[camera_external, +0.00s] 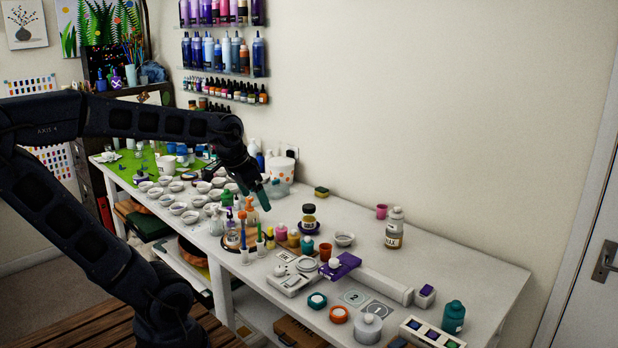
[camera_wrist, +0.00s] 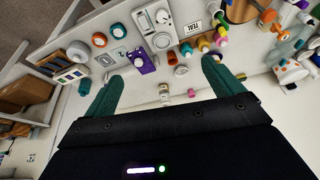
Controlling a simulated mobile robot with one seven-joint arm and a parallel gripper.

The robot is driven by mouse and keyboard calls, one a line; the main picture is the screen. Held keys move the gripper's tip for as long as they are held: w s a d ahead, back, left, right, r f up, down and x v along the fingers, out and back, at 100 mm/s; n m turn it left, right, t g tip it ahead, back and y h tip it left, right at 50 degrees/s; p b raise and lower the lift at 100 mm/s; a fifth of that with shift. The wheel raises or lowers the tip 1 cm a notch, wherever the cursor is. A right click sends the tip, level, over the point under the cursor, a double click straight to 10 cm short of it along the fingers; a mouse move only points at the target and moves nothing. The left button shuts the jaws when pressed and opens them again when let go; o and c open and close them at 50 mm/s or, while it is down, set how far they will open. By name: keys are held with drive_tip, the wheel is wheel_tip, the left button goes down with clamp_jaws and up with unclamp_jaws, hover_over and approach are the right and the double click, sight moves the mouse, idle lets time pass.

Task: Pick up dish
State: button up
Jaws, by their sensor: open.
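Several small white dishes (camera_external: 178,208) stand in rows on the left half of the white table in the external view. One more small white dish (camera_external: 344,239) stands apart, right of the paint bottles; what seems to be this dish (camera_wrist: 181,71) also shows between my fingers in the wrist view, though small. I cannot tell which dish the task means. My gripper (camera_external: 262,196) has teal fingers and hangs above the middle of the table, over the bottles. In the wrist view my gripper (camera_wrist: 160,82) is open, its fingers wide apart with nothing held between them.
A labelled bottle (camera_external: 394,228) and a pink cup (camera_external: 381,211) stand near the wall. A scale (camera_external: 292,279), a purple box (camera_external: 341,266) and a teal bottle (camera_external: 452,317) lie toward the right front. The table's back right is mostly clear.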

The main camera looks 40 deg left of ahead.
drive_tip(key=w+f+m+h, duration=0.1)
drive_tip(key=w+f+m, duration=0.15)
drive_tip(key=w, duration=0.85)
drive_tip(key=m+h, duration=0.3)
drive_tip(key=m, duration=0.2)
hover_over(344, 236)
drive_tip(key=s, duration=0.4)
drive_tip(key=f, duration=2.3)
drive_tip(key=shift+w+a, duration=0.15)
drive_tip(key=shift+a, duration=0.2)
drive_tip(key=shift+s+x, duration=0.15)
drive_tip(key=shift+x, duration=1.25)
drive_tip(key=shift+s+x, duration=0.1)
drive_tip(key=shift+x, duration=1.25)
drive_tip(key=shift+d, duration=0.2)
drive_tip(key=c, duration=1.1)
